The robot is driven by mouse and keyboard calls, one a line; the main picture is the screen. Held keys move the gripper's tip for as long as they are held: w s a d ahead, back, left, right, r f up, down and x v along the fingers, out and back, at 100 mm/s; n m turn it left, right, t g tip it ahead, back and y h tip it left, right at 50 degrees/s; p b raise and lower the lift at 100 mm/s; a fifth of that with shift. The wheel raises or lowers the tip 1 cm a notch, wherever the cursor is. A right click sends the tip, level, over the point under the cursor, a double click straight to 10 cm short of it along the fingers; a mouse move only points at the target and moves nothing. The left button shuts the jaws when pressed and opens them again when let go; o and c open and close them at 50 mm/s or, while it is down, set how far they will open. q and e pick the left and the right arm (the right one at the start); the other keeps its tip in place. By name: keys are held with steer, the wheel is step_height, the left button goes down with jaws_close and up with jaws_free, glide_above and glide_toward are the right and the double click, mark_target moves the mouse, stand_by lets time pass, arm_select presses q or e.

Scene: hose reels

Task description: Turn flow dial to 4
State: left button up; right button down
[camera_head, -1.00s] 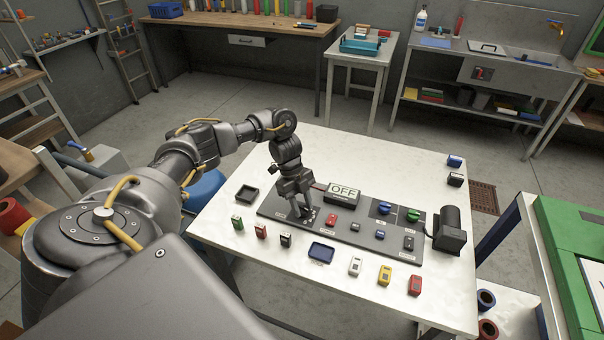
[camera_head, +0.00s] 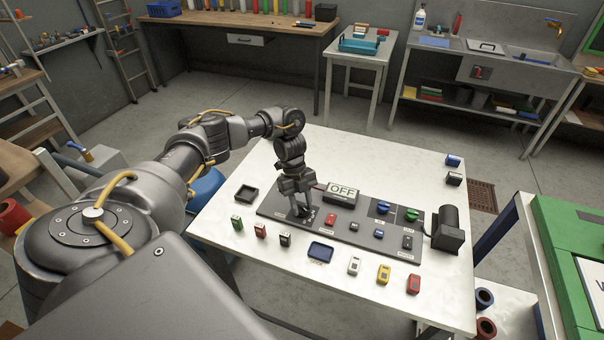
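A dark control panel (camera_head: 340,228) lies on the white table. My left gripper (camera_head: 302,213) points down at the panel's left end, with its fingertips at a small dark fitting there. This may be the flow dial, but the fingers mostly hide it, and its pointer and numbers cannot be read. Whether the fingers are closed on it is too small to tell. A display reading OFF (camera_head: 342,192) stands at the panel's back edge, just right of the gripper. My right gripper is not in view.
The panel also carries a red switch (camera_head: 330,219), a blue knob (camera_head: 383,207) and a green knob (camera_head: 412,214). A black device (camera_head: 449,230) stands at its right end. Several small coloured blocks and a blue tray (camera_head: 321,251) line the front.

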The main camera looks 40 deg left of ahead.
arm_select(q)
steer(key=o, duration=0.4)
steer(key=shift+o, duration=0.2)
steer(key=v, duration=1.1)
